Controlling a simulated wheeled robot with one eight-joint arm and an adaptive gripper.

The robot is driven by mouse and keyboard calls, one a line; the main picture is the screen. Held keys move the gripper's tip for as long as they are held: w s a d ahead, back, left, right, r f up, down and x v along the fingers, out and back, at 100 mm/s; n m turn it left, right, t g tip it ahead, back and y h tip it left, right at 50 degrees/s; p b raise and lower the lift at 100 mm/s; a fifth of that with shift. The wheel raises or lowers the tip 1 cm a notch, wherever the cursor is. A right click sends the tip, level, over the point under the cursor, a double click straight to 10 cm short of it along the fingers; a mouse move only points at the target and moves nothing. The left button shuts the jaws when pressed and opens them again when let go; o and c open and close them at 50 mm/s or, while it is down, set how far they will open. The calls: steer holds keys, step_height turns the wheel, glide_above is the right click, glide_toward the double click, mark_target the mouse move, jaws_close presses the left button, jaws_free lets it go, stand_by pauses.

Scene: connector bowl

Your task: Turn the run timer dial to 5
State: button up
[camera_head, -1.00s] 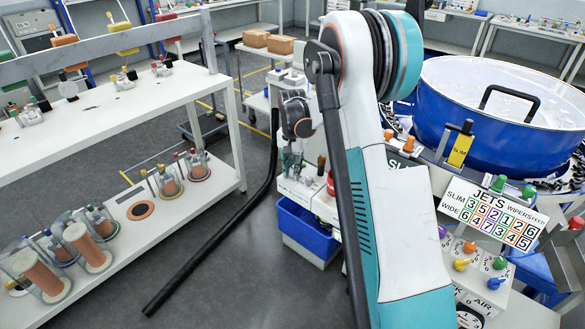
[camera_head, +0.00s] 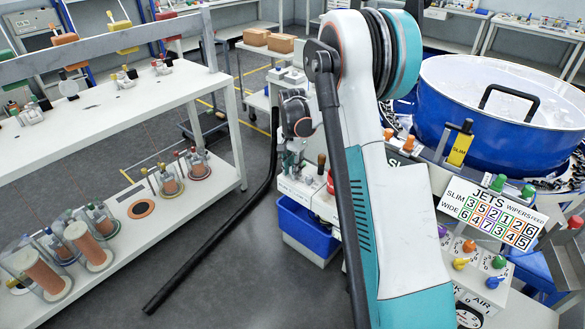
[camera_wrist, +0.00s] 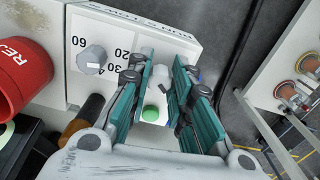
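My gripper (camera_wrist: 164,72) is low over a white panel box (camera_wrist: 190,40) in the wrist view, its two teal fingers a small gap apart. A pale rounded thing (camera_wrist: 161,76) shows between the fingertips, apparently a dial knob. I cannot tell whether the fingers touch it, and its pointer and setting are hidden. A grey knob (camera_wrist: 92,58) stands to the left, near the printed 60, 20 and 30. Which knob is the run timer dial cannot be read.
A red cylinder (camera_wrist: 20,70) stands left of the fingers, with a brown handle (camera_wrist: 88,106) nearby. A green button (camera_wrist: 150,113) shows between the fingers. A blue bin (camera_head: 303,228) sits below the panel. A white bench (camera_head: 110,110) stands left across open floor.

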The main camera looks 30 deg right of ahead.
steer(key=o, duration=0.3)
step_height(320, 180, up, 12)
stand_by(0.6)
steer(key=shift+a, duration=0.1)
stand_by(0.3)
